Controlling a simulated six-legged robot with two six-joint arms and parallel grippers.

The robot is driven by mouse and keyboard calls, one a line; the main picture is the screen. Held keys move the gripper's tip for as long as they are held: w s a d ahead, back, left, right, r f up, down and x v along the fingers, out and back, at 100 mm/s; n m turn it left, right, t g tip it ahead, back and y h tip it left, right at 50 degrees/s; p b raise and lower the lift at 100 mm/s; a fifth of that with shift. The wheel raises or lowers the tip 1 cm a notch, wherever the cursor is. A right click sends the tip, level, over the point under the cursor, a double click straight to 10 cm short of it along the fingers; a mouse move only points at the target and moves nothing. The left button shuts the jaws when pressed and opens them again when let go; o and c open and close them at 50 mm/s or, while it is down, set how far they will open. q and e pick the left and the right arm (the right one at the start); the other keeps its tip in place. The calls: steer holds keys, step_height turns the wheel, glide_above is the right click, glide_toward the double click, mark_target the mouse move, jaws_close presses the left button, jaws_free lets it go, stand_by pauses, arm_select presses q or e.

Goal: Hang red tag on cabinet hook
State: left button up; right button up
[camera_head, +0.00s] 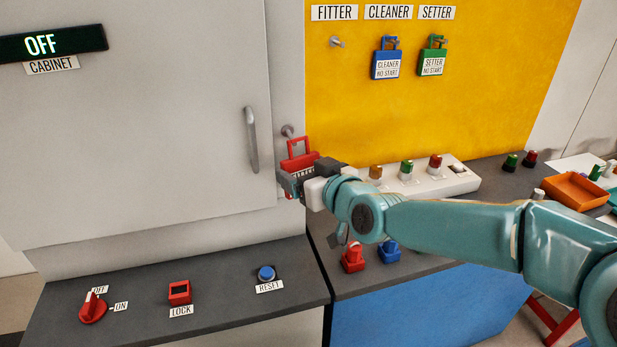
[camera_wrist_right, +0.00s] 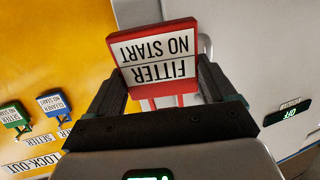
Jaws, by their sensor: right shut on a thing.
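The red tag (camera_head: 299,162), with its shackle upward, is held upright in front of the cabinet's right edge. In the right wrist view the red tag (camera_wrist_right: 155,52) reads FITTER NO START upside down. My right gripper (camera_head: 293,182) is shut on the tag's body; its two fingers (camera_wrist_right: 160,82) flank it in the wrist view. The grey cabinet hook (camera_head: 288,131) is just above and left of the shackle top. They look very close; I cannot tell if the shackle is around the hook. My left gripper is not in view.
The cabinet handle (camera_head: 251,140) is left of the hook. The yellow board (camera_head: 450,100) has an empty FITTER hook (camera_head: 337,42), a blue tag (camera_head: 386,65) and a green tag (camera_head: 432,62). A white strip (camera_head: 455,182) with coloured pieces lies behind my arm. A panel (camera_head: 215,310) with switches is below.

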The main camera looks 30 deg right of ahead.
steer(key=shift+w+d+f, duration=0.1)
steer(key=shift+w+d, duration=0.1)
steer(key=shift+w, duration=0.35)
steer(key=shift+w+d, duration=0.15)
steer(key=shift+w, duration=0.4)
steer(key=x, duration=0.2)
steer(key=d+x, duration=0.1)
steer(key=x, duration=0.1)
steer(key=shift+w+d+f+b, duration=0.1)
steer(key=shift+w+f+b, duration=0.05)
steer(key=shift+w+b, duration=0.25)
steer(key=shift+s, duration=0.1)
steer(key=o, duration=1.2)
